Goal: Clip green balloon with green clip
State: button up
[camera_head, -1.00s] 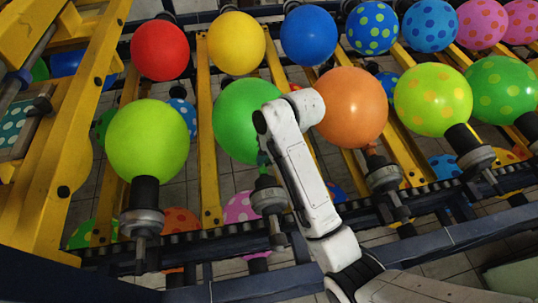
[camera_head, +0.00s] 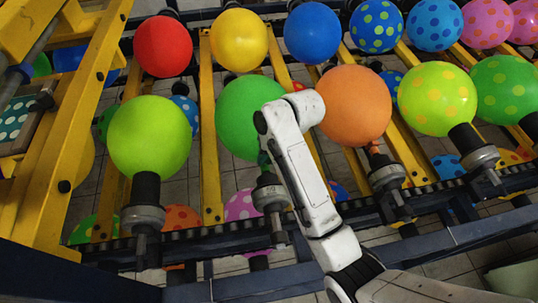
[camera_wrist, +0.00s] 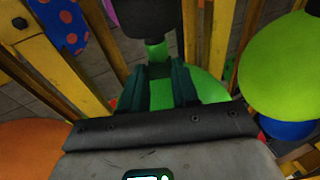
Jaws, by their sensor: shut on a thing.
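The plain green balloon (camera_head: 243,118) sits in the middle of the near row in the head view, partly hidden by my white arm. Its neck runs down to a dark nozzle (camera_head: 268,180). In the wrist view the green balloon (camera_wrist: 213,90) lies behind my gripper (camera_wrist: 158,74), and its narrow green neck (camera_wrist: 155,48) reaches up to the dark nozzle. A small dark green piece, seemingly the green clip (camera_head: 264,160), shows at the neck. My gripper is shut on it, around or very close to the neck. Whether it pinches the neck is unclear.
A lime balloon (camera_head: 149,137) stands left and an orange balloon (camera_head: 353,105) right, close to my arm. Red (camera_head: 163,46), yellow (camera_head: 239,40) and blue (camera_head: 312,33) balloons stand behind. Yellow bars (camera_head: 207,110) and a dark front rail (camera_head: 225,236) frame the nozzles.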

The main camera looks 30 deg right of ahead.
jog(key=shift+w+a+f, duration=0.1)
jog(key=shift+f, duration=0.25)
dwell(0.4)
jog(key=o, duration=0.9)
jog(key=shift+o, duration=0.2)
jog(key=p+v, duration=0.1)
jog(key=v, duration=0.8)
dwell(0.5)
